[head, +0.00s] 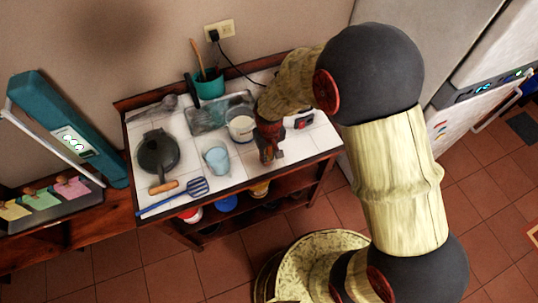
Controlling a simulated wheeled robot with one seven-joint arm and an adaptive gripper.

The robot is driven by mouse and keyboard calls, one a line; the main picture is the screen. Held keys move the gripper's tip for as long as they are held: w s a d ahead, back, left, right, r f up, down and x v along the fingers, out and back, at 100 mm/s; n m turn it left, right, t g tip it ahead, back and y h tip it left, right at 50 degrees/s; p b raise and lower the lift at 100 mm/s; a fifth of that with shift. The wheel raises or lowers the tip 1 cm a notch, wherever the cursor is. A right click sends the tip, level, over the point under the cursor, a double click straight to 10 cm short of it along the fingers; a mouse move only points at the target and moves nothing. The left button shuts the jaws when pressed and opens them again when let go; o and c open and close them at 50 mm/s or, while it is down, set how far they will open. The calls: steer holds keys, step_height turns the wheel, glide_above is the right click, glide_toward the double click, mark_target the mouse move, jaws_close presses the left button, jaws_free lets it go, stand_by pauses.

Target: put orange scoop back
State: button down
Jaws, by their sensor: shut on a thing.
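My gripper (270,153) points down over the right half of the white tiled worktop (236,178). It is beside a pot with pale contents (240,131) and to the right of a light blue mug (216,161). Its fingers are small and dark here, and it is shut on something. The held thing is mostly hidden by the gripper; I take it to be the orange scoop, but its shape does not show clearly. No other orange scoop stands out on the worktop.
A teal crock (209,88) with wooden utensils stands at the back, near a metal tray (205,118). A dark pan (157,153) and a blue slotted spatula (172,199) lie left. A red-and-black object (300,121) lies right. A shelf (274,203) below holds containers.

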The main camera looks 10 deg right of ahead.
steer(key=shift+f, duration=0.3)
steer(key=shift+f, duration=0.2)
steer(key=c, duration=1.8)
jaws_free()
steer(key=shift+r, duration=0.15)
